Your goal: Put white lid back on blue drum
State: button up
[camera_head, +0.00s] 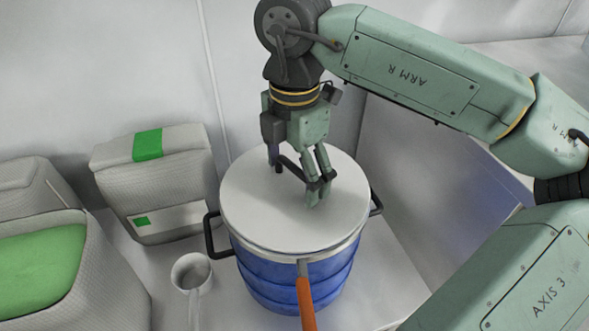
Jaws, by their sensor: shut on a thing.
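The white lid (250,205) lies flat over the mouth of the blue drum (285,280), roughly centred on it. A pale metal rim band shows below the lid's front edge. I cannot tell whether the lid rests fully on the rim or sits slightly above it. My gripper (316,190) points down at the middle of the lid and is shut on it. The exact point of grip is hidden by the fingers, with a dark bar between them. The drum stands upright with a black handle on each side.
An orange handle (305,300) with a metal end stands at the drum's front rim. A white scoop or cup (191,272) is left of the drum. Walls stand close behind; my arm covers the right.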

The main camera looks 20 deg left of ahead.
aim_at(294, 166)
jog(key=shift+f, duration=0.1)
jog(key=o, duration=1.3)
notch_tip(294, 166, up, 12)
jog(key=shift+r, duration=0.1)
